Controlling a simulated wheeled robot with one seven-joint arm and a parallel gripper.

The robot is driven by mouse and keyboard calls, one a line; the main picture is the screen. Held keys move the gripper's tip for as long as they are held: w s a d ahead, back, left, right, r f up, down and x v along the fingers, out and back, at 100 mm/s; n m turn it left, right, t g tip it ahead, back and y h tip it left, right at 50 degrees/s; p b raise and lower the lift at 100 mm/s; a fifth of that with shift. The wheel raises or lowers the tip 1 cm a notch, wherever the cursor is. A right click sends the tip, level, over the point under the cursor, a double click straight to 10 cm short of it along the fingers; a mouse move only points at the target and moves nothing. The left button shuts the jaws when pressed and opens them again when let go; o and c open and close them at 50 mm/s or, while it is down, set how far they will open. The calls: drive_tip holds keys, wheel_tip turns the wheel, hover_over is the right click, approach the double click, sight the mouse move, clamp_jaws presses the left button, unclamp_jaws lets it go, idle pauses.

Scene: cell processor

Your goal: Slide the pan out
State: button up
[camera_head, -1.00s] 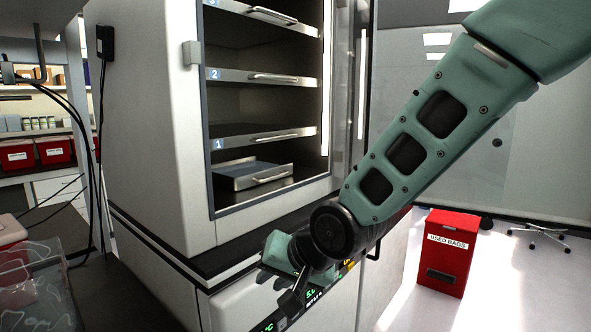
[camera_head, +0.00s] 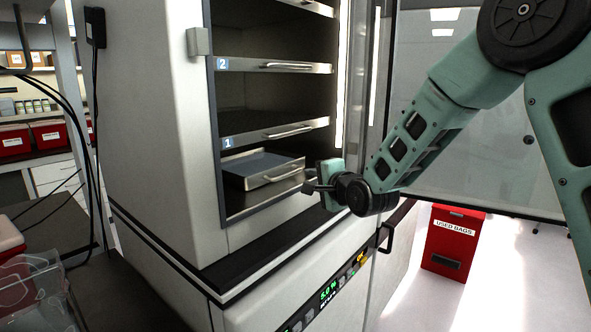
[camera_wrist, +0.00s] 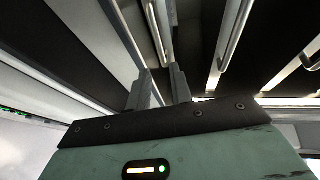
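The pan (camera_head: 258,163), a shallow grey metal box with a bar handle (camera_head: 283,173) on its front, sits in the lowest bay of the open white cabinet, below the shelf marked 1. My gripper (camera_head: 308,187) is at the right side of the cabinet opening, close to the right end of the pan's handle. I cannot tell from the head view whether it touches the handle. In the wrist view my two fingers (camera_wrist: 162,88) stand apart with a gap between them, and no handle is clearly between them.
Shelves marked 1 (camera_head: 275,134) and 2 (camera_head: 272,65) with bar handles are above the pan. A black ledge (camera_head: 250,248) runs below the opening. The cabinet's glass door (camera_head: 465,150) stands open at right. A red used-bags bin (camera_head: 453,240) is on the floor.

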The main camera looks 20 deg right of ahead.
sight(292, 174)
drive_tip(key=p+x, duration=0.4)
drive_tip(key=x, duration=0.6)
drive_tip(key=shift+a+f, duration=0.1)
clamp_jaws()
